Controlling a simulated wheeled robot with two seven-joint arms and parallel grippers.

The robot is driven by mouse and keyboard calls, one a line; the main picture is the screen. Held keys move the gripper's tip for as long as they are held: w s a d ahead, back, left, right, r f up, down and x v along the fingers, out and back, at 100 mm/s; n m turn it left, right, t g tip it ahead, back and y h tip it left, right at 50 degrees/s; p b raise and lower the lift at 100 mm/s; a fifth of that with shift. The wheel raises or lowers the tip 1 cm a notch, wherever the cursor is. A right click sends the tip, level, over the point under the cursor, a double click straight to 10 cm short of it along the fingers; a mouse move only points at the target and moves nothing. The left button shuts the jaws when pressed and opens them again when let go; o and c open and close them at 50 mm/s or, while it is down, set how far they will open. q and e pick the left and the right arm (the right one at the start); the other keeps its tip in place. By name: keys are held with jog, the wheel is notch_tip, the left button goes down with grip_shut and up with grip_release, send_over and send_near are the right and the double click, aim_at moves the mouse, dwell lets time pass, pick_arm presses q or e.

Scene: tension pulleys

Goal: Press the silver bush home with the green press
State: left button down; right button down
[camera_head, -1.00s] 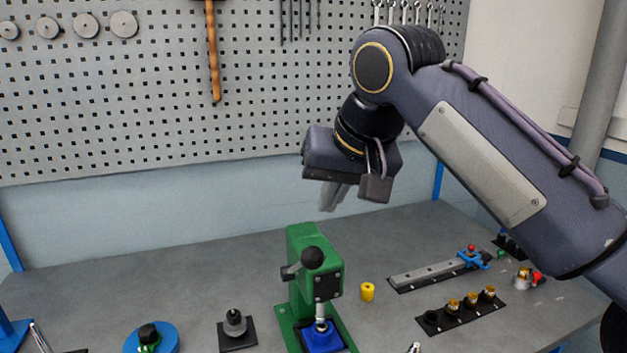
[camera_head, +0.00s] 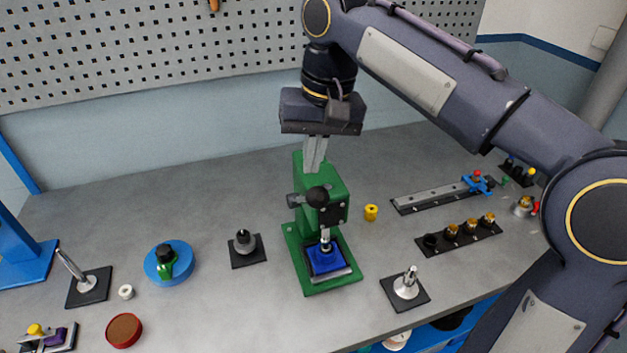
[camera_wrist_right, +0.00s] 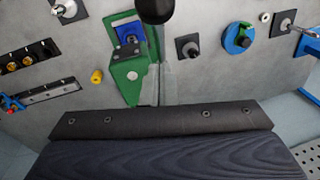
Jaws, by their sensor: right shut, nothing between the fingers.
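The green press (camera_head: 308,291) stands mid-bench, with a black ball knob (camera_head: 318,196) on its lever and a silver ram pointing down over a blue block (camera_head: 322,262). It also shows in the right wrist view (camera_wrist_right: 128,82), with its black knob (camera_wrist_right: 156,8) at the top edge. I cannot tell the silver bush apart from the ram tip at the blue block. My right gripper (camera_head: 314,165) is shut and empty, fingers pointing down, at the back of the press top; I cannot tell whether it touches. My left gripper is not in view.
A yellow cylinder (camera_head: 371,213) stands right of the press. A black-based grey post (camera_head: 244,243) and a blue disc (camera_head: 157,277) are to the left. A silver post (camera_head: 405,287) on a black plate is at front right. A black rack (camera_head: 437,249) is beyond it.

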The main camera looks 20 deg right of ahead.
aim_at(304, 200)
jog(key=shift+s+a+f, duration=0.15)
jog(key=shift+s+f, duration=0.5)
jog(key=shift+s+a+f, duration=0.15)
jog(key=shift+s+f, duration=0.45)
jog(key=shift+s, duration=0.05)
